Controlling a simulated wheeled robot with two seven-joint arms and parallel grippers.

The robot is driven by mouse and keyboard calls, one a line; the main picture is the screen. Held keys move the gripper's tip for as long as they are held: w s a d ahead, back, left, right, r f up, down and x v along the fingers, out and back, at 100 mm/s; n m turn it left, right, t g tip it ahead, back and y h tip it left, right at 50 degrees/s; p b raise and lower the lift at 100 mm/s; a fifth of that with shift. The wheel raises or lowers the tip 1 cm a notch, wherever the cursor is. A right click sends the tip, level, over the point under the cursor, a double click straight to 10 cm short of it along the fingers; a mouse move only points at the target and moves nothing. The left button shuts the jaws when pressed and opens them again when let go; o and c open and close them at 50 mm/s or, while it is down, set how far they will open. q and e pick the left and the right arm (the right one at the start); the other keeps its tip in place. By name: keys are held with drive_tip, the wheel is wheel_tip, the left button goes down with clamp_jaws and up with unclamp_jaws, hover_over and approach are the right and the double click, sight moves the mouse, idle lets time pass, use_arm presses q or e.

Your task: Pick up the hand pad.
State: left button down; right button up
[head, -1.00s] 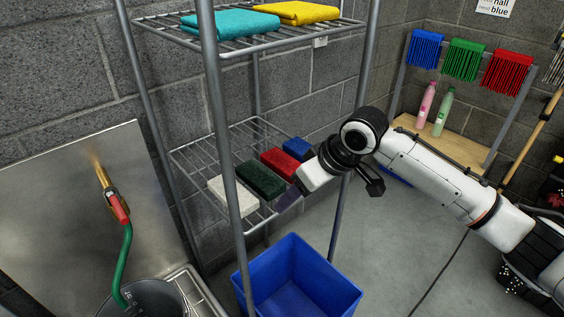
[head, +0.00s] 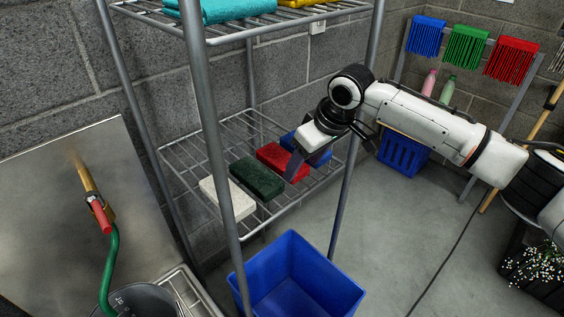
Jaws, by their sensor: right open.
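Pads lie in a row on the lower wire shelf (head: 172,160): a white pad (head: 238,204), a dark green pad (head: 257,178), a red pad (head: 277,157) and a blue pad (head: 290,141). Nothing visible marks which one is the hand pad. My right gripper (head: 304,163) is open and empty, pointing down at the right end of the row. Its fingers are over or beside the red and blue pads and hide part of them. I cannot tell whether they touch a pad. My left gripper is out of view.
Grey shelf posts (head: 216,150) stand in front of and beside the pads. The upper shelf (head: 262,30) holds a teal cloth (head: 225,9) and a yellow one. A blue bin (head: 299,282) stands below. A metal panel and hose (head: 108,262) are at left.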

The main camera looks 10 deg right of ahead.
drive_tip(key=shift+x, duration=1.15)
drive_tip(key=c, duration=0.8)
drive_tip(key=shift+c, duration=0.2)
drive_tip(key=shift+r, duration=0.15)
drive_tip(key=shift+r, duration=0.55)
wheel_tip(320, 180, up, 3)
drive_tip(key=shift+f, duration=0.15)
drive_tip(key=s+d, duration=1)
drive_tip(key=s, duration=0.5)
drive_tip(key=shift+f, duration=0.25)
